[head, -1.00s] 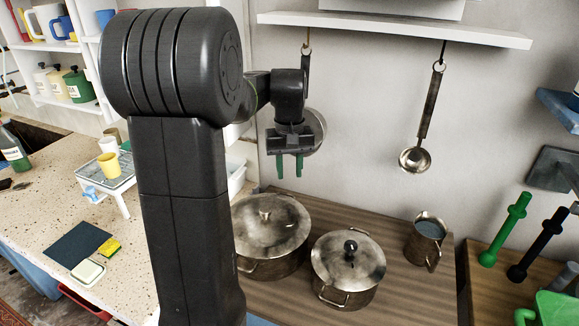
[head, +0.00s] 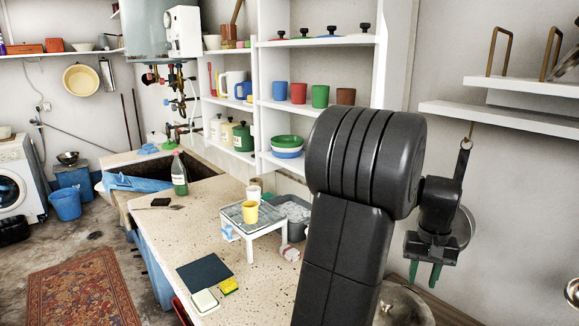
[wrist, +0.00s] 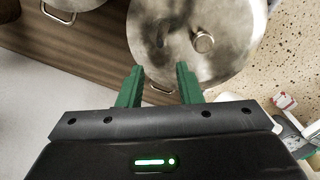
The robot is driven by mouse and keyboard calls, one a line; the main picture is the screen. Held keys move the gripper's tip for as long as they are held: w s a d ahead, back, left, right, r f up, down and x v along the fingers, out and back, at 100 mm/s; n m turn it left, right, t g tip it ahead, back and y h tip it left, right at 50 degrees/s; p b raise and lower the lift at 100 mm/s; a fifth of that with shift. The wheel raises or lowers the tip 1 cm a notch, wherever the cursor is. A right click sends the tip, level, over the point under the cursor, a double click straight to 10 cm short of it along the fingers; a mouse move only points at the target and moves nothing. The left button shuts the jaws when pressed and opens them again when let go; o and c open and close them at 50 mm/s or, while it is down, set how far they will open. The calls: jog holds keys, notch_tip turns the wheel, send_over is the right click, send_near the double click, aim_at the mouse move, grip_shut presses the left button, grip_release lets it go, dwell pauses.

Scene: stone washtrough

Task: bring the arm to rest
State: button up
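My gripper (head: 424,274) hangs from my arm at the right of the head view, with its two green fingers pointing down. In the wrist view my gripper (wrist: 158,86) shows its green fingers spread apart with nothing between them. A large metal pot with a lid (wrist: 190,38) lies below and beyond the fingertips. Part of that pot (head: 408,305) also shows at the lower right of the head view, partly hidden by my arm.
The speckled counter (head: 225,200) holds a white rack (head: 262,228) with a yellow cup (head: 250,211), a green bottle (head: 179,174) and a yellow sponge (head: 229,286). Shelves (head: 320,105) with mugs stand behind. A wall shelf (head: 510,120) is above the gripper.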

aim_at(415, 309)
notch_tip(415, 309, down, 10)
jog(key=shift+r+p, duration=0.1)
jog(key=shift+p, duration=0.2)
dwell(0.4)
notch_tip(415, 309, up, 14)
notch_tip(415, 309, down, 14)
jog(key=shift+f, duration=0.1)
jog(key=shift+m, duration=0.3)
jog(key=m, duration=0.3)
jog(key=s+m+p, duration=0.1)
jog(key=m, duration=0.1)
jog(key=shift+d, duration=0.35)
jog(key=shift+a, duration=0.1)
